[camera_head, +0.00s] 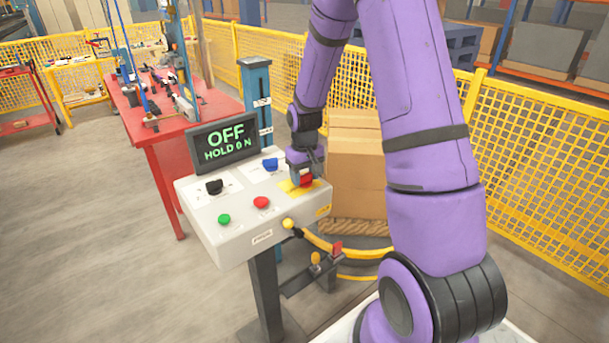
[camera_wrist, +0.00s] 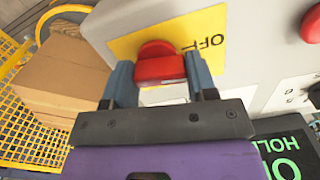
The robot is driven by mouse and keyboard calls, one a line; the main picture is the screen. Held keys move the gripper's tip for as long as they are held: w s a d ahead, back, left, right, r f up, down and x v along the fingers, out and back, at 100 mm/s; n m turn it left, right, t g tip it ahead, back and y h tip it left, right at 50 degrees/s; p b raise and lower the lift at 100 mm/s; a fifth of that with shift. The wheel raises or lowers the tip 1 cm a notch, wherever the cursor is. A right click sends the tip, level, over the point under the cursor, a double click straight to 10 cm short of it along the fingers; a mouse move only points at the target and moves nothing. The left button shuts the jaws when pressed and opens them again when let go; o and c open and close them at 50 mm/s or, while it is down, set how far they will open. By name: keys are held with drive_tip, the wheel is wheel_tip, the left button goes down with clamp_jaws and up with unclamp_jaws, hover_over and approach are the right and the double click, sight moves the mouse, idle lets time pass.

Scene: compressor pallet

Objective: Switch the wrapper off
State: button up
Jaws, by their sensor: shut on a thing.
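The control box (camera_head: 232,237) is a light grey panel on a dark post. A red knob (camera_head: 305,181) sits on a yellow plate at its right side. In the wrist view the red knob (camera_wrist: 158,64) sits between my two blue-grey fingers, beside the letters "OFF" on the yellow plate (camera_wrist: 204,30). My gripper (camera_head: 302,170) is shut on the red knob; it also shows in the wrist view (camera_wrist: 157,78). The display (camera_head: 224,142) reads "OFF" and "HOLD 0 N" in green. My gripper partly hides the knob in the head view.
The box also carries a black knob (camera_head: 214,187), a blue knob (camera_head: 270,165), a green button (camera_head: 224,219) and a red button (camera_head: 261,202). Stacked cartons (camera_head: 357,175) stand on a pallet behind. A red table (camera_head: 165,134) is at the left, and yellow mesh fencing (camera_head: 545,170) runs at the right.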

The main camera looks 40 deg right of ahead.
sight(305, 174)
drive_tip(key=shift+n, duration=0.8)
drive_tip(key=o, duration=0.9)
drive_tip(key=shift+o, duration=0.2)
drive_tip(key=shift+r, duration=0.1)
wheel_tip(305, 174, up, 11)
drive_tip(key=shift+f, duration=0.2)
drive_tip(key=shift+r, duration=0.1)
